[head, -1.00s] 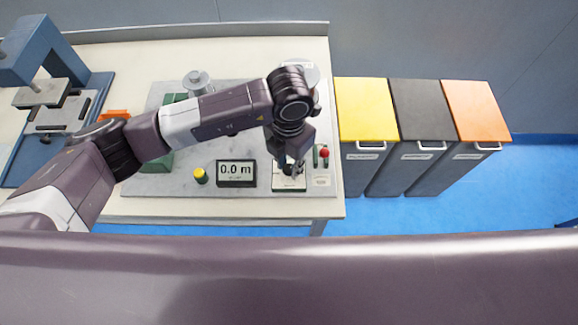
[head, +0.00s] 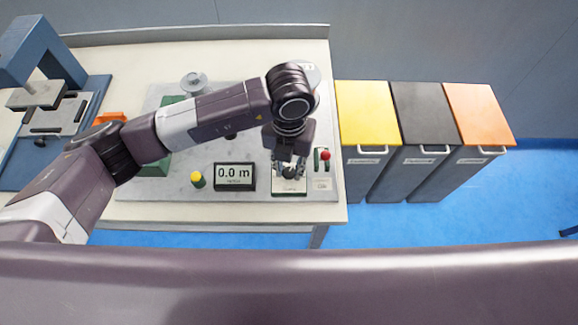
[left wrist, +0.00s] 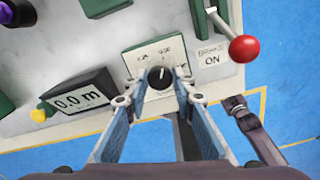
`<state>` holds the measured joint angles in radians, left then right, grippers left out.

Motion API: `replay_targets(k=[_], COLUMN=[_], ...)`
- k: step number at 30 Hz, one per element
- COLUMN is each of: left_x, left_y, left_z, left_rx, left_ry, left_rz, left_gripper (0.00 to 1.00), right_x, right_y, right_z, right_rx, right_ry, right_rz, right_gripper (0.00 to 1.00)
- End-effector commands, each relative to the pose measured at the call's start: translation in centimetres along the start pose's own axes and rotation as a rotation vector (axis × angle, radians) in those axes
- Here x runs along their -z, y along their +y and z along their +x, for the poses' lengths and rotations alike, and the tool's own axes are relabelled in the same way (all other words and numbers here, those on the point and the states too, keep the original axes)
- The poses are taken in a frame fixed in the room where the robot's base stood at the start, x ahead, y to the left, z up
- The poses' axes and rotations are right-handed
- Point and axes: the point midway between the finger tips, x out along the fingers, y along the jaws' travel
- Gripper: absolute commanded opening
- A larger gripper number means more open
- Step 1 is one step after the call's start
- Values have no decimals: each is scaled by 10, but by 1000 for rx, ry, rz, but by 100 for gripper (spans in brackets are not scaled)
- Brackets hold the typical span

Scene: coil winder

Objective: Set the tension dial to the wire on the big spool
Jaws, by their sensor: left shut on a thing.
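The tension dial is a black knob (left wrist: 160,76) with a white pointer line on a pale marked plate (left wrist: 146,54). In the left wrist view the line points roughly up the plate, between printed numbers too small to read surely. My left gripper (head: 289,170) is shut on the knob from above, with one blue-grey finger on each side. In the head view the gripper largely hides the knob. A pale round spool top (head: 312,74) shows partly behind my left wrist; its wire and label are hidden.
A display (head: 235,176) reading 0.0 m and a yellow button (head: 197,178) stand left of the dial. A red-knobbed brake lever (head: 325,156) stands close to its right, above a label reading ON. Another spool (head: 193,82) is at the back. Several bins stand right of the table.

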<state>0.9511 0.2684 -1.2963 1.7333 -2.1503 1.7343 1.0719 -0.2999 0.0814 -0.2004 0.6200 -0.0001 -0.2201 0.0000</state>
Motion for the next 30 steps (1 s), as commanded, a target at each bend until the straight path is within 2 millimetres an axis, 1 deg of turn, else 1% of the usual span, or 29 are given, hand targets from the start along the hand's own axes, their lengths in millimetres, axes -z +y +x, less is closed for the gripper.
replay_targets(k=[7,8,12,20,23,26,29,30], left_x=[-2,-2,-1,-1,-1,-2,-2,-2], left_y=[0,0,0,0,0,0,0,0], left_z=[-2,-2,-2,-1,-6,-19,-39,-48], left_rx=[1,1,0,0,0,2,2,1], left_ry=[-5,-5,-4,-2,-3,-6,-7,-8], left_rz=[0,0,1,2,2,3,3,3], left_gripper=[0,26,41,41,41,41,41,41], right_x=[0,0,0,-1,0,0,0,0], right_y=[0,0,0,0,-1,-1,-1,-1], right_z=[0,0,0,0,0,0,0,0], right_rx=[0,0,0,0,1,1,1,1], right_ry=[0,0,0,-1,-1,0,0,0], right_rz=[0,0,0,1,1,1,1,1], right_gripper=[40,40,40,40,40,40,40,40])
